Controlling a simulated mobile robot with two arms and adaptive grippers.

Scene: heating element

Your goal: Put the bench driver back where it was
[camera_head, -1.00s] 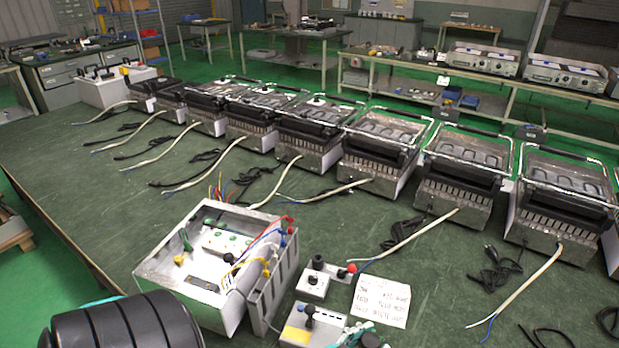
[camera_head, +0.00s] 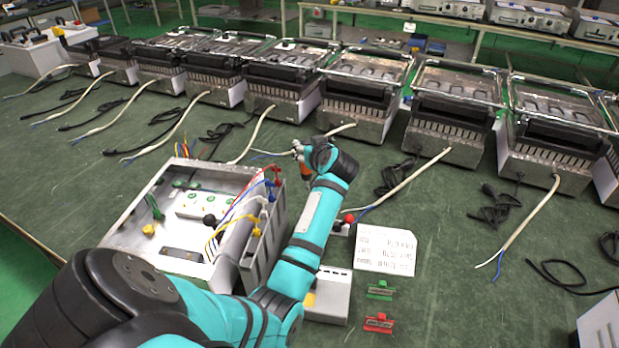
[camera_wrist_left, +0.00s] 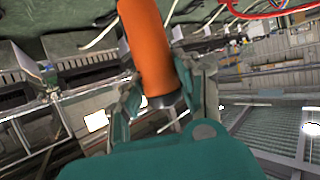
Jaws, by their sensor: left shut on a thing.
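The bench driver has an orange handle (camera_wrist_left: 150,45), large in the left wrist view. In the head view it is a small orange piece (camera_head: 306,171) beside my left gripper (camera_head: 301,151). My left gripper also shows in the left wrist view (camera_wrist_left: 163,95), with its fingers closed around the driver's handle. The gripper is over the bench, just right of the open grey test box and in front of the row of appliances. The driver's tip is too small to make out. My right gripper is out of view.
The open test box (camera_head: 118,232) with coloured wires stands left of my arm. A white paper (camera_head: 385,250), a green clip (camera_head: 379,290) and a red clip (camera_head: 378,323) lie to the right. Several appliances (camera_head: 360,85) with loose cables line the back. Bare bench (camera_head: 455,260) lies at right.

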